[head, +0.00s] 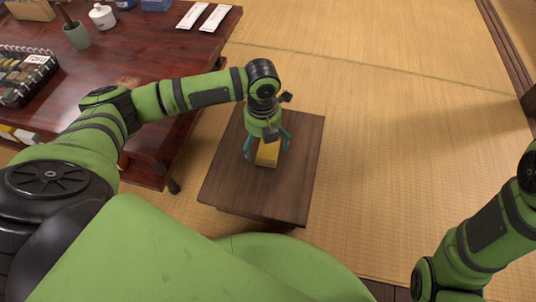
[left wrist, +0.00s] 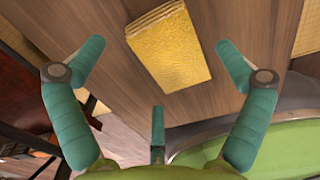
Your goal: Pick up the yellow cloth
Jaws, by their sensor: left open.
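The yellow cloth (head: 267,157) is a folded, textured rectangle lying on the small dark wooden table (head: 301,188). It shows whole in the left wrist view (left wrist: 168,47), near the top middle. My left gripper (head: 267,146) points down over the cloth, with its teal fingers spread on either side of it. In the left wrist view the fingers (left wrist: 160,75) are open with nothing between them, and the cloth lies beyond them, apart from them. Part of the cloth is hidden by the gripper in the head view. My right gripper is out of view.
A larger reddish wooden table (head: 140,62) stands at the left, close to the small table. It holds a black basket (head: 27,75), a grey-green cup (head: 76,36), a white lidded pot (head: 102,17) and white packets (head: 204,15). Tatami floor (head: 400,130) at the right is clear.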

